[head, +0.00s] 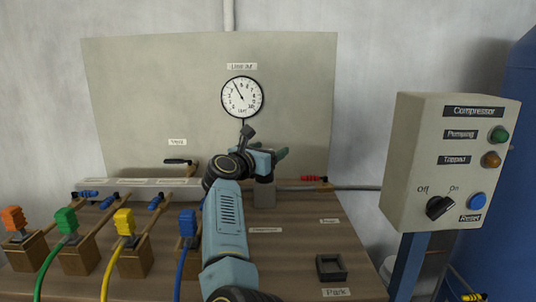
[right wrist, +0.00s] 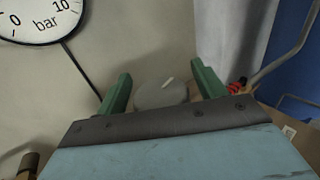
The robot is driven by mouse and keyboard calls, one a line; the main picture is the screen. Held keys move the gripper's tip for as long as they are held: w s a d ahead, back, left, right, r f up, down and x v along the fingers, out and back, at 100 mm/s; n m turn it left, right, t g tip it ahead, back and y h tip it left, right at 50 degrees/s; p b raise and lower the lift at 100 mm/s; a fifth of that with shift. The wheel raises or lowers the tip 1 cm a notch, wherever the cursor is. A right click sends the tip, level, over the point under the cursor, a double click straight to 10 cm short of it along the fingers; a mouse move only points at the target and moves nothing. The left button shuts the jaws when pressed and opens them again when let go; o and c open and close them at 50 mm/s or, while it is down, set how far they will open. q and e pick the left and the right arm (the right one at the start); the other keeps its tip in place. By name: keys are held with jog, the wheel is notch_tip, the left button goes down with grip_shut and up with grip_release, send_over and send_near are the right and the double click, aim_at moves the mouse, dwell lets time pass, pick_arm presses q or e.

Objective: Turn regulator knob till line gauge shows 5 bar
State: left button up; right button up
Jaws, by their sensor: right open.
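The line gauge (head: 242,97) is a round white dial on the upright panel. Its needle points up and left, short of the 5 at the top, at roughly 4. My right gripper (head: 281,153) is in front of the panel below the gauge. In the right wrist view my open right gripper (right wrist: 162,88) has its green fingers to either side of a grey round knob (right wrist: 162,96) with a white mark. I cannot tell whether they touch it. In the head view the arm hides the knob; a grey block (head: 264,196) shows beneath. My left gripper is out of view.
The compressor box (head: 450,160) stands at the right, its switch (head: 439,207) near On. Orange, green, yellow and blue plugs (head: 188,224) sit on wooden blocks at the front left. A dark square holder (head: 330,267) is at the front right. A red-handled valve (head: 313,179) lies right of the gripper.

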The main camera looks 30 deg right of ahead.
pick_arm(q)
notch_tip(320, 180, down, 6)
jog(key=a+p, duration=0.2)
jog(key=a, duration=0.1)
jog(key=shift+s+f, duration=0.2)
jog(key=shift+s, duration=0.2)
pick_arm(e)
notch_tip(320, 180, up, 9)
jog(key=shift+f, duration=0.1)
